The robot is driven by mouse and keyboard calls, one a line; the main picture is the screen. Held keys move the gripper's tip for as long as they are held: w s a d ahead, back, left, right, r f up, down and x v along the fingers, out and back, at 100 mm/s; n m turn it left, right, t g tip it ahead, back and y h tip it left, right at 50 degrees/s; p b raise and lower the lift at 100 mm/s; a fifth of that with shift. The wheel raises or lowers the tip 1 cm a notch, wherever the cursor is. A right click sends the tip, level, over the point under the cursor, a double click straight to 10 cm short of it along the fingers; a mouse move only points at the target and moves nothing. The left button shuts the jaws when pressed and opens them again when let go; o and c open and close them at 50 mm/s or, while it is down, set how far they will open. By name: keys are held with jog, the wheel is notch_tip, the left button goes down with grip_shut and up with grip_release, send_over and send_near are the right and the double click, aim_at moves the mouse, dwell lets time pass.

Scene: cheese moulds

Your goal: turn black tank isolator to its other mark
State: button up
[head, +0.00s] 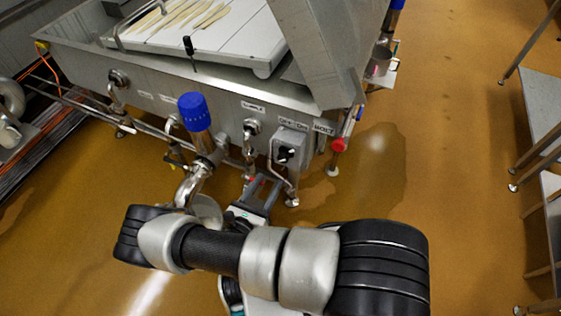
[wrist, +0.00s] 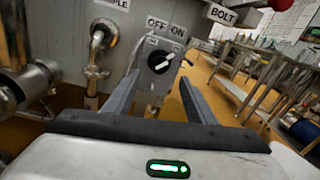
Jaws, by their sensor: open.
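The black tank isolator (head: 285,154) is a round black knob with a white pointer bar on a grey box fixed to the tank's front. In the wrist view the knob (wrist: 154,69) shows its bar slanting up to the right, towards the ON label (wrist: 178,32); the OFF label (wrist: 156,22) is on the left. My gripper (head: 264,182) is open and empty, in front of the box and lower left of the knob in the head view. In the wrist view its fingers (wrist: 159,79) frame the knob from left and right. Contact with it is not visible.
A steel pipe elbow (wrist: 97,50) stands left of the box. A blue-capped valve (head: 196,112) is further left, and a red knob (head: 338,145) sits right of the box. Floor to the right is open; metal tables (head: 540,100) stand beyond.

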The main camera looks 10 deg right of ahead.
aim_at(282, 160)
jog(key=x, duration=1)
jog(key=shift+w+d, duration=0.1)
jog(key=shift+d, duration=0.1)
jog(key=c, duration=1)
